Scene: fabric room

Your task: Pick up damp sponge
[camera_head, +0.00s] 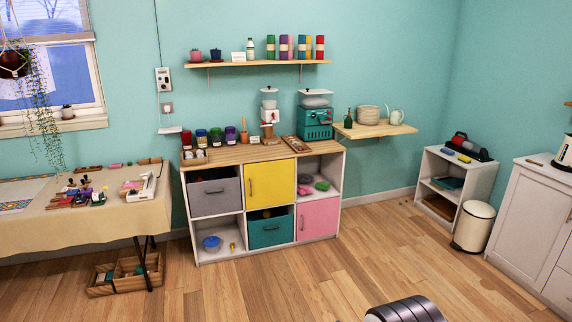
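I cannot pick out the damp sponge with certainty. A small yellow block (464,158) and a small blue block (447,151) lie on top of the low white shelf (433,160) at the right, but they are too small to identify. A small pink piece (115,166) lies on the cloth-covered table at the left, also too small to name. A dark ribbed part of my arm shows at the bottom edge. My gripper's fingers are not in view.
A cube cabinet (240,153) stands against the back wall, loaded with jars and a teal machine (315,122). The cloth-covered table (60,235) is at left. A white bin (474,228) and white cabinet (535,225) stand at right. The wooden floor (270,285) in front is clear.

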